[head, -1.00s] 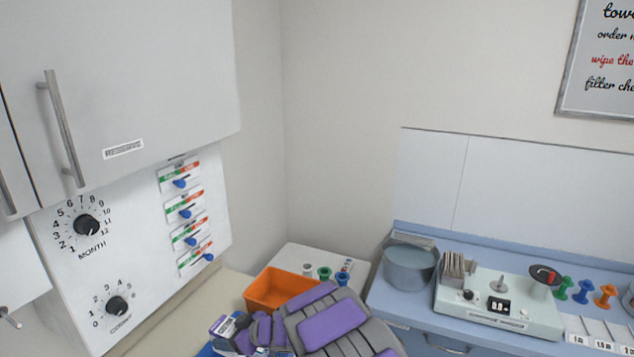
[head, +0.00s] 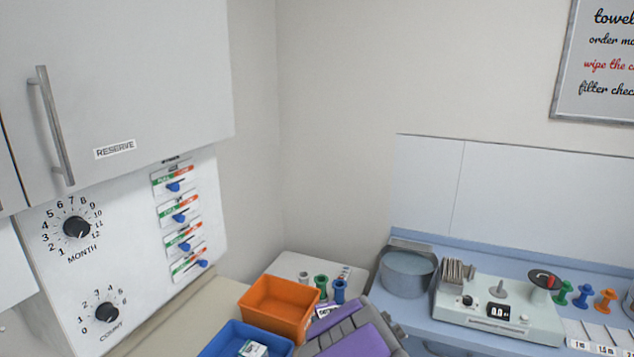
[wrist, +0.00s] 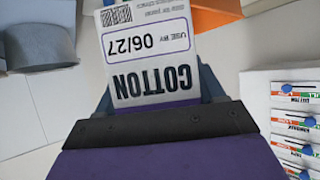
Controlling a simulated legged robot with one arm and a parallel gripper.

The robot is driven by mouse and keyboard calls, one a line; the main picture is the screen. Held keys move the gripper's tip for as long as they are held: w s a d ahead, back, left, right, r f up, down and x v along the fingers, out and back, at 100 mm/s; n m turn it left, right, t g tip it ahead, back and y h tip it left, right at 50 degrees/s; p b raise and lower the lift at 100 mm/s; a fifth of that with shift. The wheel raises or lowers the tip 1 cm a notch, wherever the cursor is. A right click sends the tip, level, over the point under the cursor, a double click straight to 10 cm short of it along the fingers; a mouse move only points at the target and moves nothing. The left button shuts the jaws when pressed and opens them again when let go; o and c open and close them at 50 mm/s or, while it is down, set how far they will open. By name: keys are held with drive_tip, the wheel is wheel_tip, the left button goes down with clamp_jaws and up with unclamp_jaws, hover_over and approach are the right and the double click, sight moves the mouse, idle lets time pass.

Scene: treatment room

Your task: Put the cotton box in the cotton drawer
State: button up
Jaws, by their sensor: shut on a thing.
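The cotton box (wrist: 150,75) is white, with "COTTON" and "USE BY 06/27" printed on it. It fills the middle of the wrist view, upside down there, between the fingers of my gripper (wrist: 158,88), which is shut on it. In the head view a small part of the box (head: 326,309) shows beside the orange bin, above my purple and grey arm. The fingers are largely hidden there. I cannot identify the cotton drawer. A drawer front under the blue counter (head: 440,347) shows only partly, with no readable name.
An orange bin (head: 272,312) and a blue bin (head: 225,340) with a white-green pack stand in front. Small spools (head: 339,291) are behind my gripper. A grey basin (head: 407,275) and a pale device (head: 495,311) are on the counter. Dials and blue sliders (head: 180,218) are at left.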

drive_tip(key=s+d+m+h+b, duration=0.1)
drive_tip(key=s+d+m+h, duration=0.2)
drive_tip(key=d, duration=0.7)
drive_tip(key=shift+t+h, duration=0.4)
drive_tip(key=v, duration=0.5)
drive_tip(key=shift+w+d+r, duration=0.2)
drive_tip(key=shift+d, duration=0.15)
drive_tip(key=shift+a, duration=0.15)
